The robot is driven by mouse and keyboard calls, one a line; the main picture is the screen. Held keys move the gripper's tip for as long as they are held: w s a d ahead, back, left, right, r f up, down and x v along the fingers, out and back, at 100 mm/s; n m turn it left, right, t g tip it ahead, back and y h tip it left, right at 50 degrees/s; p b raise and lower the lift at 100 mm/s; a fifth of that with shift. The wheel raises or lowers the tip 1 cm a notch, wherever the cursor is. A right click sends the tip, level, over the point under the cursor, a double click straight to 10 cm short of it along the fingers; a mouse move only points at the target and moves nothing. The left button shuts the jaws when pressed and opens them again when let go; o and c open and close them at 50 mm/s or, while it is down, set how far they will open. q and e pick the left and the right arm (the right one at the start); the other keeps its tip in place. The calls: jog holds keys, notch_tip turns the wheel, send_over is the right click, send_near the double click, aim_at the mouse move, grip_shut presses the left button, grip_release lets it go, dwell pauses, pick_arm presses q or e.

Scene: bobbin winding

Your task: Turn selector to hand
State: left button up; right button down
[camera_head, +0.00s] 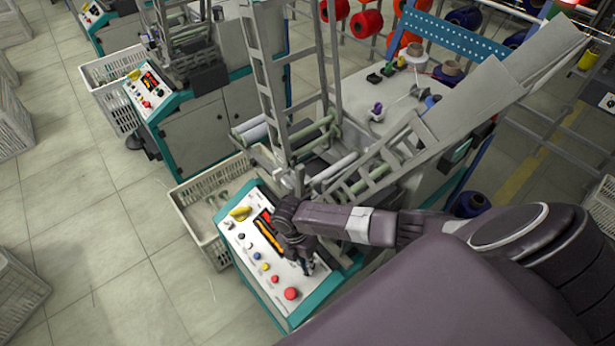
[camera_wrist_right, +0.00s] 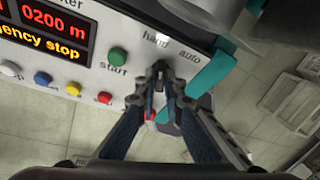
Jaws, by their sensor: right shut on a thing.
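The control panel (camera_head: 247,238) is white with a teal edge and sits at the front of the winding machine. In the right wrist view, the dark selector (camera_wrist_right: 160,72) sits at the panel's edge below the printed words "hand" and "auto". My right gripper (camera_head: 307,266) reaches down onto the panel's right part. In the right wrist view, its fingertips (camera_wrist_right: 160,90) are closed together on the selector. The fingers cover much of the knob, so I cannot tell which word it points to. My left gripper is not in view.
The green start button (camera_wrist_right: 117,56) is left of the selector. Blue (camera_wrist_right: 43,78), yellow (camera_wrist_right: 73,88) and red (camera_wrist_right: 104,98) buttons are nearby. A large red button (camera_head: 291,293) is near the panel's front. A display (camera_wrist_right: 45,30) reads "0200 m". A white crate (camera_head: 205,235) stands left of the panel.

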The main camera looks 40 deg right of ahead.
jog(key=shift+w+n+g, duration=0.1)
jog(key=shift+n+g, duration=0.2)
jog(key=shift+n, duration=0.3)
jog(key=c, duration=2)
grip_release()
jog(key=shift+c, duration=0.2)
